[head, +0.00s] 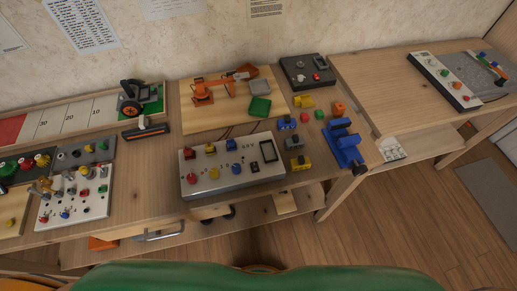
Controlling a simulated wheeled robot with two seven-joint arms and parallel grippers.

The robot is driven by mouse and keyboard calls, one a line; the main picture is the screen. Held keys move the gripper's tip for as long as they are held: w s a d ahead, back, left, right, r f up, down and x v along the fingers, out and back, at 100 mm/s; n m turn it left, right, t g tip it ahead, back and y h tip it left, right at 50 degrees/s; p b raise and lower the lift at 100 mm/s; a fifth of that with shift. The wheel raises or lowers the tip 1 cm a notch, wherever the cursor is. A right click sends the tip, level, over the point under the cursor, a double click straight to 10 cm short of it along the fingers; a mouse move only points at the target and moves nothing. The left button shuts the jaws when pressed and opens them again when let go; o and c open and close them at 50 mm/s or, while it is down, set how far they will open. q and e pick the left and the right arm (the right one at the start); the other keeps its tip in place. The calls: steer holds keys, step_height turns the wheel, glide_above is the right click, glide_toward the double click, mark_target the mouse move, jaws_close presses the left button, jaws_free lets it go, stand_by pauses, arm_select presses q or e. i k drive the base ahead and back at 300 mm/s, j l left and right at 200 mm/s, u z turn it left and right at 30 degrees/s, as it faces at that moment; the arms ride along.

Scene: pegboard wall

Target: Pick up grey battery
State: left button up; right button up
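A small grey block (294,143), which looks like the grey battery, sits on the wooden workbench (150,178), just right of the white control panel (232,180). A small blue block (287,123) is behind it and a yellow block (301,164) is in front of it. The grey block appears uncovered, with a small gap to its neighbours. It is too small to make out its details. Neither of my grippers is in the head view.
A blue vise-like device (345,146) stands right of the blocks near the bench edge. A dark box (306,72) is at the back. A second table (400,92) adjoins on the right.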

mark_target(296, 142)
steer(key=l+u, duration=0.35)
steer(key=k+l+u, duration=0.2)
steer(key=l+u, duration=0.15)
steer(key=l, duration=0.2)
steer(key=k+l+u, duration=0.15)
steer(key=l+u, duration=0.2)
steer(key=l, duration=0.1)
